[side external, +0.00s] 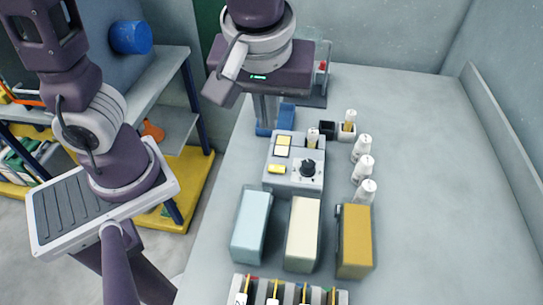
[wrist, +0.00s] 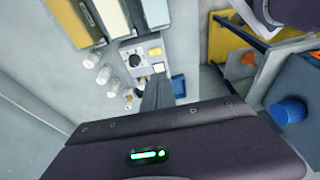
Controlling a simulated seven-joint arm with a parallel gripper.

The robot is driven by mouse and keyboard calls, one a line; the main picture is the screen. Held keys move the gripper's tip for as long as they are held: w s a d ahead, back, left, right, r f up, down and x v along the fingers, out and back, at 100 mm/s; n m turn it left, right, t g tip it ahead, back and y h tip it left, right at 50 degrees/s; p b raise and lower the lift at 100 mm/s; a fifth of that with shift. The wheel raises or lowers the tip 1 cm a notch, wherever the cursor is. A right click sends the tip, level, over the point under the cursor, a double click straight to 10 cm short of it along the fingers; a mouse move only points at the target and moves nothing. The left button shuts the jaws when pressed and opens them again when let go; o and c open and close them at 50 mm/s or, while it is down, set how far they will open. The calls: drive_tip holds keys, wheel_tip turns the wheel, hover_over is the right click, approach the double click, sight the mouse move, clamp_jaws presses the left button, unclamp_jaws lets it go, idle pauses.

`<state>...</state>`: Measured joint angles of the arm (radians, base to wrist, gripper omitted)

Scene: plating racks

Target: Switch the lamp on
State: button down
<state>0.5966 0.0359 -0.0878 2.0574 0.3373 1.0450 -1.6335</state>
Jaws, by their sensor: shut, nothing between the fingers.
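A grey control box (side external: 296,180) stands on the table. On its top are a black knob (side external: 307,168), a yellow switch-like piece (side external: 277,169), pale yellow squares (side external: 283,146) and a white peg-like piece (side external: 312,138). I cannot tell which part is the lamp or whether it is lit. My gripper (side external: 266,122) is above and behind the box, with its fingers pointing down, shut and empty. In the wrist view the shut fingers (wrist: 157,88) are beside the box (wrist: 143,48), near a pale square (wrist: 158,67). The knob (wrist: 134,60) shows there too.
Light blue (side external: 250,226), cream (side external: 302,234) and ochre (side external: 354,241) blocks stand in front of the box. Several white bottle-like pieces (side external: 363,168) stand to its right. A blue item (side external: 287,116) is by my fingers. A rack (side external: 290,287) lies at the front. The table's right side is clear.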

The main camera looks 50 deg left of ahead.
approach(272, 166)
drive_tip(key=x, duration=0.5)
drive_tip(key=shift+w+a+f, duration=0.1)
drive_tip(key=shift+f, duration=0.65)
